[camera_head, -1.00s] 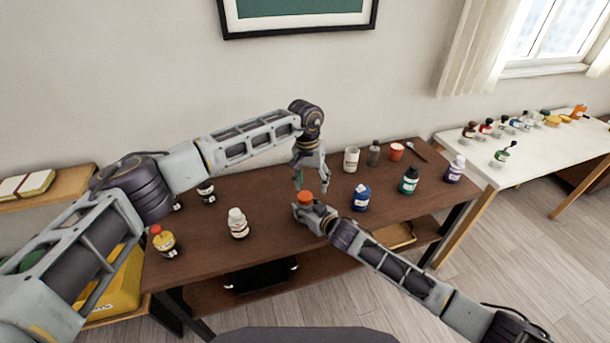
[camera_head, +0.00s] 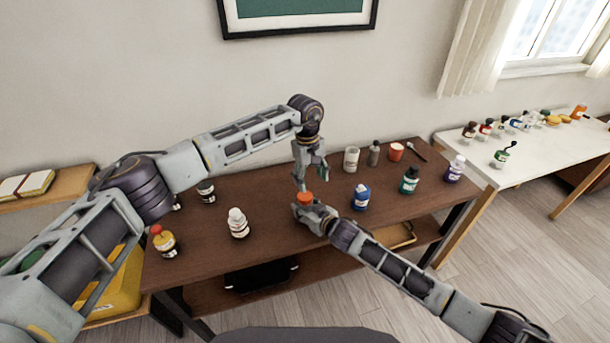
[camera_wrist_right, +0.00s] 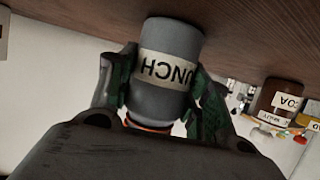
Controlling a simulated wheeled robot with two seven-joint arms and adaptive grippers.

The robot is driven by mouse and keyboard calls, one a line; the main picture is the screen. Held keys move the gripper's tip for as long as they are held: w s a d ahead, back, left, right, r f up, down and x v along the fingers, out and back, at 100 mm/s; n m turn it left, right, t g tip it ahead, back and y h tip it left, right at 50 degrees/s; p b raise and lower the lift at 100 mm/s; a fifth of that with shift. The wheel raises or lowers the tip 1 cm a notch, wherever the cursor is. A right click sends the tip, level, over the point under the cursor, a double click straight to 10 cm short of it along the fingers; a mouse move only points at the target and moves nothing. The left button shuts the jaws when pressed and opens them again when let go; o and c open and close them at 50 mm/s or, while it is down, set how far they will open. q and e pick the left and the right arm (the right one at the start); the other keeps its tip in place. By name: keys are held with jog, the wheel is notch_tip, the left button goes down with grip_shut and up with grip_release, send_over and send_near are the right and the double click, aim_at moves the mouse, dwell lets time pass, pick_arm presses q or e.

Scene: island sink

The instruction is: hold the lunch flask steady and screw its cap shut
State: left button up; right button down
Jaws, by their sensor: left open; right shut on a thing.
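The lunch flask (camera_wrist_right: 172,38) is a grey cylinder with a pale "LUNCH" label, inverted in the right wrist view. My right gripper (camera_wrist_right: 165,95) is shut on its body, one finger on each side. In the head view, my right gripper (camera_head: 304,211) hides most of the flask on the brown table. The orange cap (camera_head: 305,197) shows at the flask's top; an orange edge of it also shows in the right wrist view (camera_wrist_right: 148,127). I cannot tell how tightly it sits. My left gripper (camera_head: 312,180) is open, pointing down just above the cap.
On the brown table (camera_head: 275,207), a white bottle (camera_head: 237,223) stands left of the flask and a blue bottle (camera_head: 361,197) right. A pale cup (camera_head: 351,159), a red cup (camera_head: 396,152) and a teal bottle (camera_head: 409,180) stand farther right. A white table (camera_head: 540,142) holds several small bottles.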

pick_arm(q)
jog(key=n, duration=0.5)
jog(key=shift+w+a+r+n, duration=0.1)
jog(key=shift+r+n, duration=0.2)
jog(key=n, duration=0.5)
jog(key=shift+a+r, duration=0.15)
jog(key=n, duration=0.5)
jog(key=shift+a, duration=0.15)
jog(key=n, duration=0.5)
jog(key=shift+a+n+y, duration=0.15)
jog(key=shift+n+y, duration=0.15)
jog(key=shift+n, duration=0.1)
jog(key=n, duration=0.5)
jog(key=shift+a+n, duration=0.2)
jog(key=shift+n, duration=0.1)
jog(key=n, duration=0.4)
jog(key=shift+a+n, duration=0.1)
jog(key=shift+n, duration=0.2)
jog(key=n, duration=0.5)
jog(key=shift+a+n, duration=0.1)
jog(key=shift+n, duration=0.2)
jog(key=n, duration=0.4)
jog(key=shift+n, duration=0.4)
